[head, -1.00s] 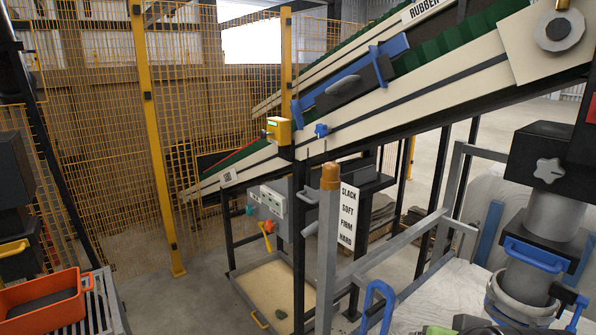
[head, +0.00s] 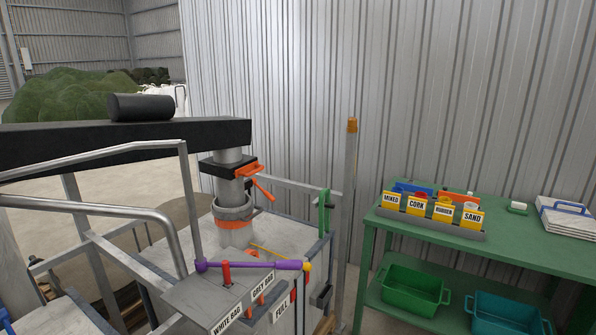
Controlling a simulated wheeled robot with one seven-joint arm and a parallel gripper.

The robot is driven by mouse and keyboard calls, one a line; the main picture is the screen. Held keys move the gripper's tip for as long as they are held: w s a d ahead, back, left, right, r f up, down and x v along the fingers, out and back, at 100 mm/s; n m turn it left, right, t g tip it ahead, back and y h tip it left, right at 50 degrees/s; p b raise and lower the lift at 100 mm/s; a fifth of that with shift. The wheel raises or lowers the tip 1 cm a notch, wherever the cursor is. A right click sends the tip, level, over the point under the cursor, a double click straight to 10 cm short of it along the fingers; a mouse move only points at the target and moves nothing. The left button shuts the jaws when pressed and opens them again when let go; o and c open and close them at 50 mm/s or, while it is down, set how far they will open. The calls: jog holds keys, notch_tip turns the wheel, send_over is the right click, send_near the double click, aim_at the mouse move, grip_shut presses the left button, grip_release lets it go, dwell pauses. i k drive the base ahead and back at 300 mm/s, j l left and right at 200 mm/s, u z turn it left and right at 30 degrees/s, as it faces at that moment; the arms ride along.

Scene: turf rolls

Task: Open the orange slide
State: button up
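An orange slide handle (head: 249,171) sticks out to the right of a black block (head: 226,166) on a grey vertical spout (head: 229,188). An orange bar hangs slanting down from it. Whether the slide is open or shut, I cannot tell. Below the block, the spout runs into a grey collar (head: 234,207) with an orange band (head: 233,225) under it. My gripper is not in view.
A purple lever (head: 250,265) lies across a grey panel labelled WHITE BAG, GREY BAG and FULL. Metal rails (head: 95,209) stand in front at left. A green table (head: 520,246) with labelled yellow bins stands right. A grey post (head: 348,220) stands between.

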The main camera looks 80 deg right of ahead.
aim_at(255, 168)
jog(key=z, duration=2.45)
jog(key=i+l+u, duration=0.2)
jog(key=l+u, duration=0.25)
jog(key=l, duration=0.15)
jog(key=i+l+u, duration=0.3)
jog(key=l+u, duration=0.25)
jog(key=l, duration=0.2)
jog(key=l+u, duration=0.35)
jog(key=l, duration=0.2)
jog(key=l+u, duration=0.4)
jog(key=l, duration=0.15)
jog(key=i+l+u, duration=0.15)
jog(key=l+u, duration=0.25)
jog(key=l, duration=0.25)
jog(key=l+u, duration=0.4)
jog(key=l, duration=0.25)
jog(key=i, duration=0.05)
